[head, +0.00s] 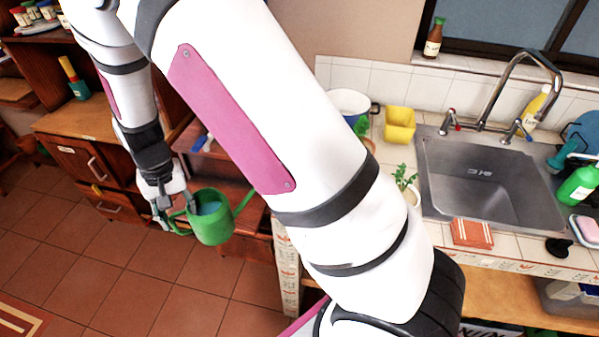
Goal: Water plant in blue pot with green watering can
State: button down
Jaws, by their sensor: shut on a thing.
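The green watering can (212,229) hangs from my gripper (168,212) over the floor at left, in front of the wooden cabinets. My gripper is shut on the can's handle, on the can's left side. The can looks roughly upright, with blue visible in its open top and its spout pointing up to the right. More green leaves (361,127) show farther back, partly hidden. I cannot tell which plant has the blue pot.
My arm crosses the middle and hides part of the counter. The tiled floor (130,285) is open at lower left.

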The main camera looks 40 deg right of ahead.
jog(key=shift+a+r, duration=0.15)
jog(key=shift+a, duration=0.1)
jog(key=s+d+r+t+y, duration=0.1)
jog(key=d+r+y, duration=0.4)
jog(key=r, duration=0.4)
jog(key=shift+s+d+r+p, duration=0.15)
jog(key=shift+s+d+p, duration=0.3)
jog(key=shift+d, duration=0.3)
jog(key=shift+d+r, duration=0.15)
jog(key=shift+r, duration=0.05)
dwell(1.1)
